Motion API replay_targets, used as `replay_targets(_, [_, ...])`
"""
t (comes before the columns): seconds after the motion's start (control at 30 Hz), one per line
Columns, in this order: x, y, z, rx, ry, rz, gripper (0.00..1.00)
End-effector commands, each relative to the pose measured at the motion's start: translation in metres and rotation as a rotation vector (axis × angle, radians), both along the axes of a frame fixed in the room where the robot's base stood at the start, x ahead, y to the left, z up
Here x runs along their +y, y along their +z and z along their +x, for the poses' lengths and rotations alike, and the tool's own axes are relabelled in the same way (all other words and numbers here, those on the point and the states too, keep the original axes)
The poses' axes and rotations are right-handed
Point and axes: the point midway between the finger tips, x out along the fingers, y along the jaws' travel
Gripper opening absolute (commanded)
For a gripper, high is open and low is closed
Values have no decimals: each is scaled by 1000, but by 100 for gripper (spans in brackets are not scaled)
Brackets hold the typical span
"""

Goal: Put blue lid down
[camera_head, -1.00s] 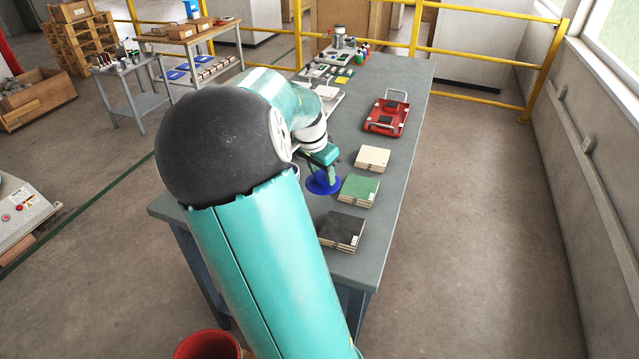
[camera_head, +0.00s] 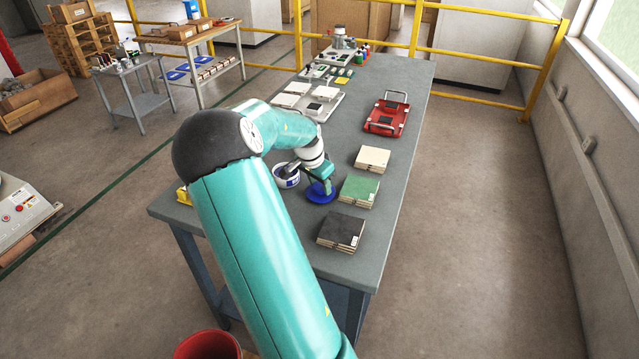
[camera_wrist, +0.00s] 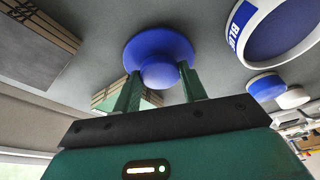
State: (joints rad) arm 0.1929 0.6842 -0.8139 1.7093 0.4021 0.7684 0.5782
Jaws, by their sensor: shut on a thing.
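The blue lid (camera_head: 322,198) is a round disc with a knob. In the head view it is low at the table top, left of the green tile stack; I cannot tell whether it touches the table. My gripper (camera_head: 325,184) is directly above it. In the wrist view my gripper (camera_wrist: 161,80) is shut on the knob of the blue lid (camera_wrist: 150,46), one finger on each side. A white tub (camera_head: 287,176) with a blue label stands open just left of the lid in the head view. The tub also shows in the wrist view (camera_wrist: 243,45).
The green tile stack (camera_head: 359,191) is close on the lid's right. A cream stack (camera_head: 373,159) and a dark stack (camera_head: 341,232) stand on the grey table (camera_head: 290,240). A red tile carrier (camera_head: 387,117) and a tray of tiles are farther back.

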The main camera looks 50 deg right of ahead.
Motion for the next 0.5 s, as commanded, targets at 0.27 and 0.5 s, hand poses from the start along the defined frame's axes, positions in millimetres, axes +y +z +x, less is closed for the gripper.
replay_targets(0.27, [0, -3, 0, 0, 0, 0, 46])
replay_targets(0.5, [0, -3, 0, 0, 0, 0, 64])
